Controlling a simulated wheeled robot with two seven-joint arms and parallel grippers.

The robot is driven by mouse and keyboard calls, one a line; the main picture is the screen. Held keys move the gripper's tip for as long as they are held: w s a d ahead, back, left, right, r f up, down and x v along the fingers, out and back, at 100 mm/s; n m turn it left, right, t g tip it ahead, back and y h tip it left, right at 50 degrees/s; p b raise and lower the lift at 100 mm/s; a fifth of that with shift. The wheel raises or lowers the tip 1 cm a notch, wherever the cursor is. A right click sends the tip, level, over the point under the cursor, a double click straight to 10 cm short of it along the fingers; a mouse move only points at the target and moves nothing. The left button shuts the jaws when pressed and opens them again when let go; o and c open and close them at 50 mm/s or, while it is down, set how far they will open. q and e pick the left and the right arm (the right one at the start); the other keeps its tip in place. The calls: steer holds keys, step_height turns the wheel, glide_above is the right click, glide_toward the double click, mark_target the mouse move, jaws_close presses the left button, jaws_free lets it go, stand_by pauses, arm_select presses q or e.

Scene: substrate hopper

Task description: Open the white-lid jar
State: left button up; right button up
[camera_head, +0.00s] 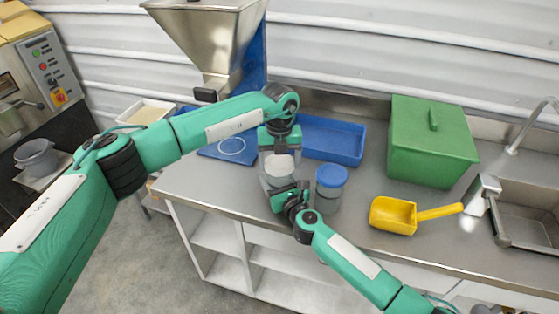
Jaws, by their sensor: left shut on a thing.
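The white-lid jar (280,165) stands on the steel counter, its white lid showing between the fingers of my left gripper (280,156). My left gripper comes down from above and is shut on the white lid. My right gripper (280,192) reaches in from the front at the jar's body, low on its near side. Its fingertips are partly hidden, and I cannot tell if they grip the jar. The jar's lower body is mostly covered by the grippers.
A blue-lid jar (330,188) stands close on the right. A yellow scoop (394,215) and a green bin (433,160) are farther right, before a sink (530,212). A blue tray (345,158) lies behind. A metal hopper (210,40) stands at the back left.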

mark_target(279, 162)
arm_select(q)
steer(key=n, duration=0.6)
steer(key=shift+w, duration=0.1)
steer(key=n, duration=0.7)
steer(key=shift+a+r+n, duration=0.1)
steer(key=shift+n, duration=0.2)
steer(key=shift+r, duration=0.15)
steer(key=shift+r, duration=0.95)
steer(key=shift+r, duration=0.1)
steer(key=shift+r, duration=1.9)
arm_select(e)
steer(key=o, duration=1.9)
steer(key=shift+o, duration=0.2)
